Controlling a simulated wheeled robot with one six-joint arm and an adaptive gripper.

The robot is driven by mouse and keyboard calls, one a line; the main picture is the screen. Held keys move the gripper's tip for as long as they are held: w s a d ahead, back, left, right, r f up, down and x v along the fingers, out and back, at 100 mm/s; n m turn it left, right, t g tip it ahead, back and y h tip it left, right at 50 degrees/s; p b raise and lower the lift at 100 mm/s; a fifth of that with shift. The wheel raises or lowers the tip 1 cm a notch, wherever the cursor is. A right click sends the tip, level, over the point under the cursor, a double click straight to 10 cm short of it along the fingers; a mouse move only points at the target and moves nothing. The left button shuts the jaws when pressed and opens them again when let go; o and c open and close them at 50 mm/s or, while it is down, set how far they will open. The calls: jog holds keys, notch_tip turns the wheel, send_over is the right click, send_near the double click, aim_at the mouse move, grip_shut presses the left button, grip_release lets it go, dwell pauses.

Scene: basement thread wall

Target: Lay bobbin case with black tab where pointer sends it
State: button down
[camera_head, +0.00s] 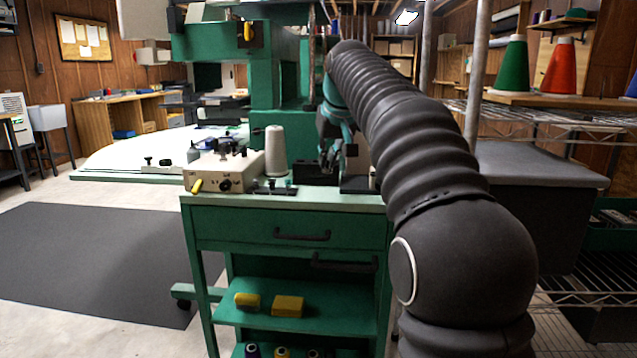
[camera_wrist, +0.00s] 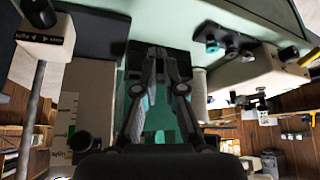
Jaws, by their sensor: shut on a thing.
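My gripper (camera_head: 328,165) is over the top of the green cart, left of my forearm. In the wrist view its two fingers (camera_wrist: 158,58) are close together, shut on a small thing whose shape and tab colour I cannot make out. A cream box (camera_head: 222,171) with dark knobs and a yellow handle stands left of the gripper; it also shows in the wrist view (camera_wrist: 262,70). I cannot tell which part is the pointer. In the wrist view a block (camera_wrist: 45,45) bears an upside-down label with an arrow, seemingly "right".
A white thread cone (camera_head: 275,152) stands between the cream box and the gripper. The green cart (camera_head: 215,228) has drawers and a shelf with yellow blocks (camera_head: 288,306). A green sewing machine (camera_head: 270,75) rises behind. Green (camera_head: 512,68) and red cones (camera_head: 559,68) stand at right.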

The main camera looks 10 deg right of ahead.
jog(key=shift+w+a+f, duration=0.7)
jog(key=shift+a+f, duration=0.1)
jog(key=shift+a, duration=0.15)
jog(key=shift+f+b, duration=0.8)
jog(key=shift+f, duration=1.15)
jog(key=shift+f, duration=0.15)
jog(key=c, duration=1.3)
grip_release()
jog(key=shift+p+v, duration=1.2)
jog(key=shift+v, duration=4.95)
